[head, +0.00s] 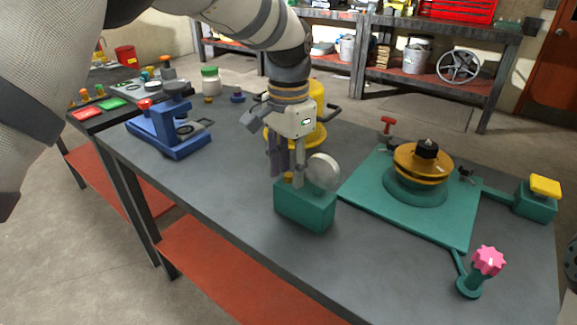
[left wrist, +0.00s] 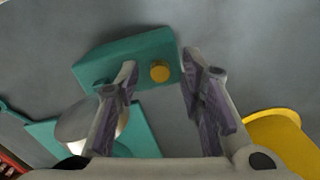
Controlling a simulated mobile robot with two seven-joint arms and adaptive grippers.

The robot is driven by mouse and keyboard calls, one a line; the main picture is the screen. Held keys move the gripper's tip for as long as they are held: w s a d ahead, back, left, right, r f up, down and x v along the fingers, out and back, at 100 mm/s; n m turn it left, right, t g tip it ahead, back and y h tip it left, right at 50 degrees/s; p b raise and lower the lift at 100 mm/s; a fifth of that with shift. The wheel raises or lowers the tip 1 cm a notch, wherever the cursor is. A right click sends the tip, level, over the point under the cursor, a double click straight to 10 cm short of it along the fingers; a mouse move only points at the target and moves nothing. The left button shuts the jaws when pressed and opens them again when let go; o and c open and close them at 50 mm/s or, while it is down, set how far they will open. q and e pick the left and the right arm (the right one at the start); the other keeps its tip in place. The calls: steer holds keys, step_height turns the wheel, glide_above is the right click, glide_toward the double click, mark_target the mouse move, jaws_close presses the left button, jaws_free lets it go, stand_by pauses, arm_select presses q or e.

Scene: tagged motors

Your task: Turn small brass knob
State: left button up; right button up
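The small brass knob (left wrist: 159,71) sits on a teal box (left wrist: 130,55). In the head view the knob (head: 288,177) is partly hidden by my fingers, on top of the teal box (head: 305,206). A round silver disc (head: 323,171) stands beside it on the same box and also shows in the left wrist view (left wrist: 88,124). My left gripper (head: 286,171) points down over the knob. Its fingers are apart, and in the left wrist view the knob appears between the fingertips, with no clear contact.
A teal plate (head: 375,190) with a yellow-black wheel (head: 423,163) lies to the right. A pink knob (head: 488,261) and a yellow-topped box (head: 538,200) stand farther right. A blue device (head: 172,135) is left. A yellow object (head: 316,100) stands behind my gripper. The table front is clear.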

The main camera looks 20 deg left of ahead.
arm_select(q)
jaws_close()
steer(key=shift+r+n+p, duration=0.3)
steer(key=shift+n, duration=1.1)
steer(key=shift+f+n, duration=0.25)
steer(key=shift+n, duration=0.35)
jaws_free()
arm_select(e)
steer(key=shift+w+r, duration=0.6)
